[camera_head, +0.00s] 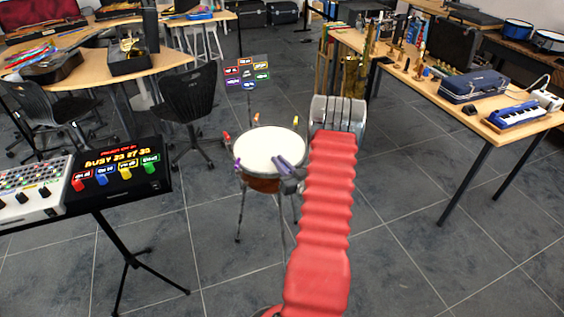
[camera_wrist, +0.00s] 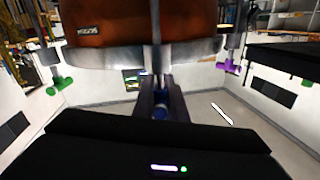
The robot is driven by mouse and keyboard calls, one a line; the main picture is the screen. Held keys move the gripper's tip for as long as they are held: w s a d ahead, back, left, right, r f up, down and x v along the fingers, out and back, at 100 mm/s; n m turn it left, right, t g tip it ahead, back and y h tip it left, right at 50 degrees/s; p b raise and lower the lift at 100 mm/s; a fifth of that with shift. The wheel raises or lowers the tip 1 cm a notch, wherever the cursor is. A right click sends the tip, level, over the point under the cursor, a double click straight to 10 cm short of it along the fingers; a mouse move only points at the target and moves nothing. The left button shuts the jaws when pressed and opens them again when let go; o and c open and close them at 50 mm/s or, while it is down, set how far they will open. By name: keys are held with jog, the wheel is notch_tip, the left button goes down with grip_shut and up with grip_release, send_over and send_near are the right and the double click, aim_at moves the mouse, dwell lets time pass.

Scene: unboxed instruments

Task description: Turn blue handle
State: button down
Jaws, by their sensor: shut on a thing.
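A drum with a white head (camera_head: 270,150) and a brown-orange shell stands on thin legs in the middle of the head view. Coloured handles sit around its rim: red (camera_head: 226,136), orange (camera_head: 257,118), yellow (camera_head: 295,120) and purple (camera_head: 237,164). My gripper (camera_head: 283,165) is at the drum's near right rim. In the wrist view, its fingers (camera_wrist: 160,98) are shut on the blue handle (camera_wrist: 160,112), just below the drum shell (camera_wrist: 140,20). A green handle (camera_wrist: 60,86) is to the left and the purple handle (camera_wrist: 229,67) to the right.
A black control box (camera_head: 118,175) on a stand is at the left, with a chair (camera_head: 190,100) behind it. A small sign board (camera_head: 247,75) with coloured labels stands behind the drum. A long table (camera_head: 480,115) with instruments is at the right.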

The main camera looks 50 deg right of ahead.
jog(key=shift+s+d, duration=0.1)
jog(key=shift+d, duration=0.05)
jog(key=c, duration=1.8)
grip_release()
jog(key=v, duration=1.3)
jog(key=shift+s+a, duration=0.25)
jog(key=shift+s, duration=0.1)
jog(key=shift+f, duration=0.1)
